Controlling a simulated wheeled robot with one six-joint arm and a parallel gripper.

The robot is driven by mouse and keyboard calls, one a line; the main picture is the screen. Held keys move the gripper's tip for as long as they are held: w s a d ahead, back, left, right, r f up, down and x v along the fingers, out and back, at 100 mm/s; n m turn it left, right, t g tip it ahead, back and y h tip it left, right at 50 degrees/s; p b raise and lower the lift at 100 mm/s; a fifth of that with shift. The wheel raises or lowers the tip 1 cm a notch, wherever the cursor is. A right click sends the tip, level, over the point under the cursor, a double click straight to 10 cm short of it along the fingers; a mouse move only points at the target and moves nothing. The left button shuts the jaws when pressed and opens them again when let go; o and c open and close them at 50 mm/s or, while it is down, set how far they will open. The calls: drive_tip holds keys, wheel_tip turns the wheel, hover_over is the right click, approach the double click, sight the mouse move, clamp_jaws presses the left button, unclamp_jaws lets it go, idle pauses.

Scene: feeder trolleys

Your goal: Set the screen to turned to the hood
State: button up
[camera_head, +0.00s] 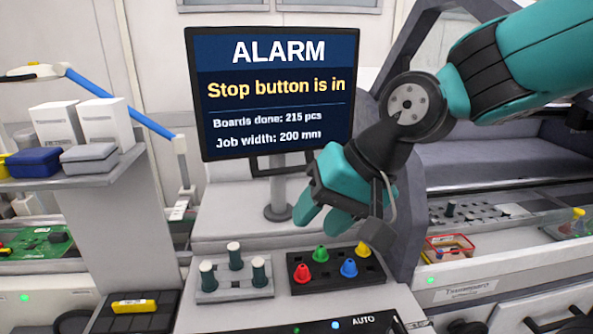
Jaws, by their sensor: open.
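The screen (270,125) is a dark-framed monitor on a grey post (277,192), mid-view. Its face is turned largely toward me and reads "ALARM", "Stop button is in", "Boards done: 215 pcs" and "Job width: 200 mm". My teal gripper (318,218) is open, with nothing seen between its fingers. It is in front of and below the screen's lower right corner, pointing down over the console. My arm hides part of the screen's right side. A dark grey slanted frame (403,40), which may be part of the hood, stands at right.
Below my gripper, a black block (335,278) holds several coloured nozzles. A shelf (70,180) with boxes stands at left, under a blue lamp arm (120,103). A red-rimmed tray (450,250) lies at right.

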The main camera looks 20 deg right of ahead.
drive_tip(key=w+d+r+m+t+b, duration=0.1)
drive_tip(key=w+d+m+t, duration=0.35)
drive_tip(key=w+m, duration=0.4)
drive_tip(key=m+t, duration=0.2)
drive_tip(key=m, duration=0.4)
approach(285, 170)
drive_tip(key=shift+h, duration=0.3)
drive_tip(key=p+x, duration=0.3)
drive_tip(key=x, duration=0.6)
drive_tip(key=shift+w+a+f, duration=0.1)
drive_tip(key=shift+w+a, duration=0.2)
drive_tip(key=shift+a, duration=0.05)
clamp_jaws()
